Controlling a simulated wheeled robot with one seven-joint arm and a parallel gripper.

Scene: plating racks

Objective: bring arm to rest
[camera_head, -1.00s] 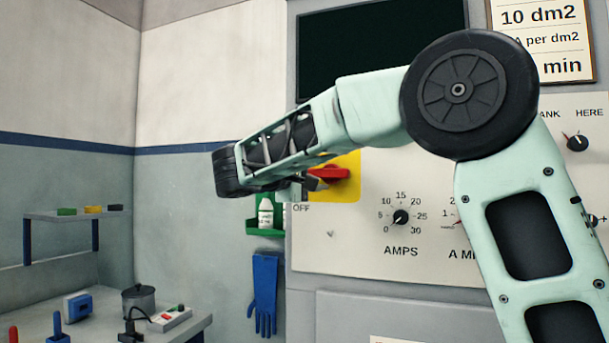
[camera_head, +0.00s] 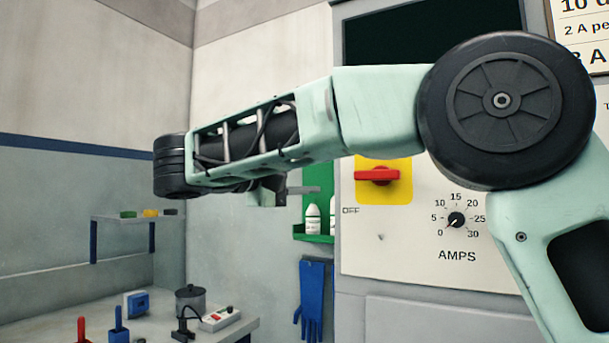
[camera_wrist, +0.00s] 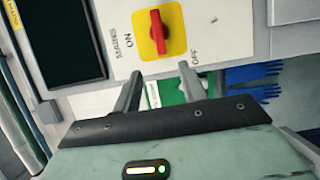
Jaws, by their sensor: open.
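My arm reaches across the head view from the right, bent at a large black joint, with its far end at left centre. My gripper shows in the wrist view (camera_wrist: 160,90) with its two grey fingers apart and nothing between them. In the head view the gripper (camera_head: 300,190) is mostly hidden behind the forearm; only a small part shows beneath it. In the wrist view the fingers point toward the control panel's lower part, near the red switch, with no contact visible.
The control panel (camera_head: 410,255) has a red switch on a yellow plate (camera_head: 400,191), an AMPS dial (camera_head: 456,220) and a dark screen (camera_head: 430,30). A green bottle holder (camera_head: 314,238) and blue gloves (camera_head: 313,300) hang left of it. A bench (camera_head: 170,330) and a shelf (camera_head: 135,219) stand at left.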

